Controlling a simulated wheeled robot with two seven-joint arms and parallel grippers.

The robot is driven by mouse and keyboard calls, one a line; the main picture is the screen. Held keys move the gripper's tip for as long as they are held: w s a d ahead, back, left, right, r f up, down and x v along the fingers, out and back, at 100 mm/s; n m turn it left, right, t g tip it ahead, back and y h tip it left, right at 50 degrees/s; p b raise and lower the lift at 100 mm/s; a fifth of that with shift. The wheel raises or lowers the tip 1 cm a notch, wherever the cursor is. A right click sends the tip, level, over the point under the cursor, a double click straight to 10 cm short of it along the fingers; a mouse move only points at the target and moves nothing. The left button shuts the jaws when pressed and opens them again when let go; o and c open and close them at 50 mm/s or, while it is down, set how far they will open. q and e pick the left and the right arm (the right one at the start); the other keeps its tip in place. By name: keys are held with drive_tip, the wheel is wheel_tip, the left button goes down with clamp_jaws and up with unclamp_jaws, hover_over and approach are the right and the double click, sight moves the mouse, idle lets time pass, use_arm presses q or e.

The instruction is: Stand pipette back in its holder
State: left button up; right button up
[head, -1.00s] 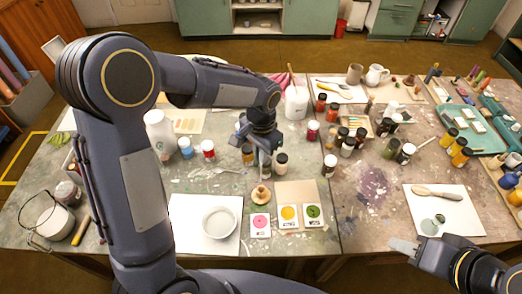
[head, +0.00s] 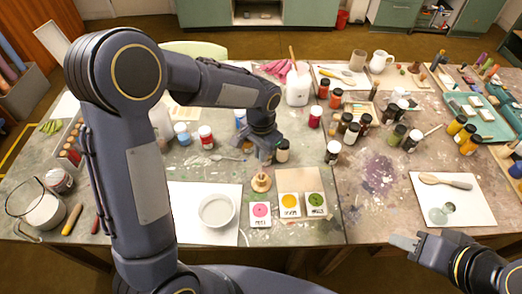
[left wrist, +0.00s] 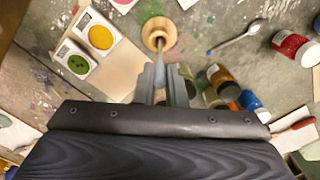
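The wooden holder (head: 261,183) is a small round stand on the table, just behind the pink colour card. It also shows in the left wrist view (left wrist: 157,32), beyond the fingertips. My left gripper (head: 267,158) points down just above and behind the holder. In the left wrist view its fingers (left wrist: 162,72) are close together on a slim pale piece, which looks like the pipette (left wrist: 161,50). The piece lines up with the holder; whether its tip is inside cannot be told. My right gripper (head: 404,243) is at the front right, away from the holder; its finger gap is unclear.
A white bowl (head: 216,211) stands left of the holder, with yellow (head: 289,205) and green (head: 316,204) cards to its right. A dark-capped jar (head: 282,151) stands close beside the left gripper. Several paint jars stand behind. The stained table patch at right is clear.

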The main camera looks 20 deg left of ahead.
use_arm(q)
drive_tip(key=o, duration=0.6)
wheel_tip(320, 180, up, 7)
drive_tip(key=shift+r, duration=0.4)
idle(0.9)
